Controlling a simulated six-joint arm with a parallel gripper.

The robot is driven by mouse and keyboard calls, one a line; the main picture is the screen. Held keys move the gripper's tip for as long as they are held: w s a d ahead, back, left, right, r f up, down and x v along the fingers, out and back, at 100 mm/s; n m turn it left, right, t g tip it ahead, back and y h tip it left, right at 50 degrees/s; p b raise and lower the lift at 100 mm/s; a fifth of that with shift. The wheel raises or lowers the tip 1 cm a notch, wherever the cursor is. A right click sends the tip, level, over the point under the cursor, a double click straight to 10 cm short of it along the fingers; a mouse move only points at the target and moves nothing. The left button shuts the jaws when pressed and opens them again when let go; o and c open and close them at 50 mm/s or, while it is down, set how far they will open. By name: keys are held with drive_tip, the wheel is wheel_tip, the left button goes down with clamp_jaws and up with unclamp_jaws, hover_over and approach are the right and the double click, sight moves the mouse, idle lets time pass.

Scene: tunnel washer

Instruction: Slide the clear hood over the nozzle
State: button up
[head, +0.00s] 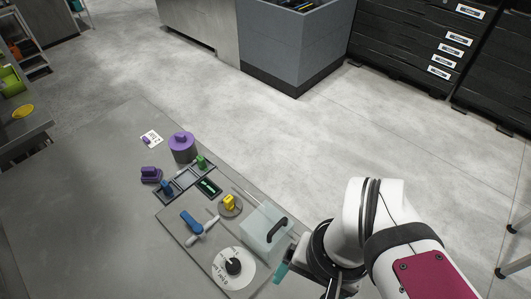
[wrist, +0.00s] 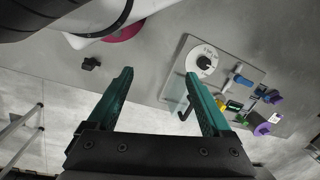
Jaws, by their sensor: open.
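The clear hood (head: 258,243) is a see-through box with a black handle (head: 277,231) on top, at the right edge of the grey panel. A yellow piece on a round grey base (head: 229,203), which looks to be the nozzle, stands uncovered just up and left of the hood. In the wrist view the hood's handle (wrist: 184,108) shows beside the right finger, which hides part of the hood. My gripper (wrist: 160,73) is open with nothing between its teal fingers. In the head view one teal finger (head: 281,272) shows below the hood, apart from its handle.
The panel also holds a white dial with a black knob (head: 233,267), a blue lever (head: 191,223), a green display (head: 208,187) and a tray (head: 185,178) with blue and green pieces. A purple cylinder (head: 182,148) stands beyond. The table's left side is clear.

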drive_tip(key=shift+w+r, duration=0.25)
drive_tip(key=shift+c, duration=1.1)
drive_tip(key=shift+m+g+h, duration=0.6)
drive_tip(key=shift+h, duration=0.1)
drive_tip(key=w+r, duration=0.1)
drive_tip(key=w, duration=0.1)
drive_tip(key=w+r, duration=0.2)
drive_tip(key=w, duration=0.1)
drive_tip(key=w+a+r, duration=0.1)
drive_tip(key=w+r, duration=0.1)
drive_tip(key=shift+w, duration=0.35)
drive_tip(key=c, duration=0.4)
wheel_tip(320, 180, up, 3)
drive_tip(key=m+h, duration=0.2)
hover_over(278, 224)
drive_tip(key=w+a, duration=0.2)
drive_tip(key=f, duration=0.5)
drive_tip(key=s+d+f, duration=0.1)
drive_tip(key=f, duration=0.9)
drive_tip(key=shift+s+d+f, duration=0.25)
drive_tip(key=shift+s+d, duration=0.05)
drive_tip(key=shift+s, duration=0.1)
clamp_jaws()
